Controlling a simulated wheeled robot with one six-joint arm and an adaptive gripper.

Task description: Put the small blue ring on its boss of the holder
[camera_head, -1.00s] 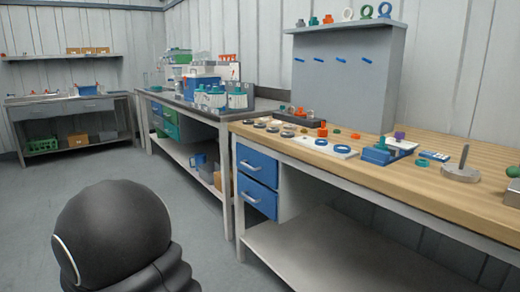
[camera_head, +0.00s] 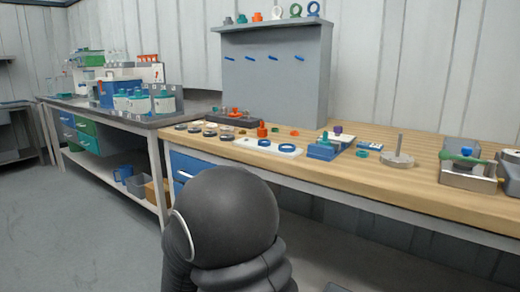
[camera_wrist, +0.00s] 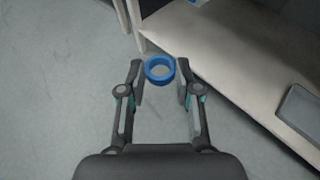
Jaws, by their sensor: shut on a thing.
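In the wrist view, my gripper (camera_wrist: 160,70) is shut on a small blue ring (camera_wrist: 160,80), with one finger on each side of it. The ring is held over the grey floor, beside the bench. My gripper and the held ring do not show in the head view. On the wooden bench, a white plate (camera_head: 246,146) bears blue rings (camera_head: 287,148). A blue block with a teal part (camera_head: 321,152) stands just right of it. I cannot tell for sure which piece is the holder, and no bare boss can be made out.
A disc with an upright rod (camera_head: 397,159) and a metal box (camera_head: 469,180) stand on the wooden bench (camera_head: 360,180) to the right. Black-rimmed discs (camera_head: 209,133) and an orange piece (camera_head: 262,131) are at the left. A pegged grey panel (camera_head: 270,90) rises behind.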

